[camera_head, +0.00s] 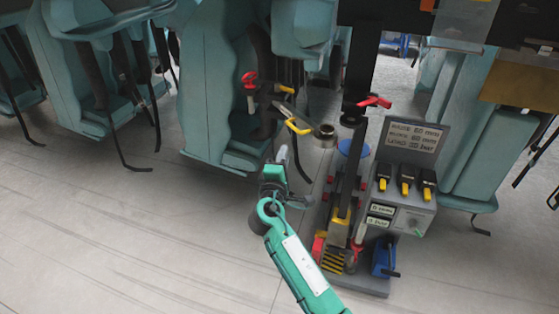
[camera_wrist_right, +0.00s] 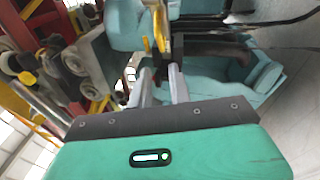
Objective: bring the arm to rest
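My right arm comes in from the bottom of the head view, with a teal and white link. My right gripper (camera_head: 286,158) is in the middle of the view, over the floor to the left of the control stand. Its two grey fingers (camera_wrist_right: 161,70) stand apart in the right wrist view, and nothing is visibly held between them. Seat parts show beyond the fingertips. My left gripper is not in view.
Teal coaster seats (camera_head: 215,90) hang behind with restraints and straps. Bare floor (camera_head: 110,230) lies to the left.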

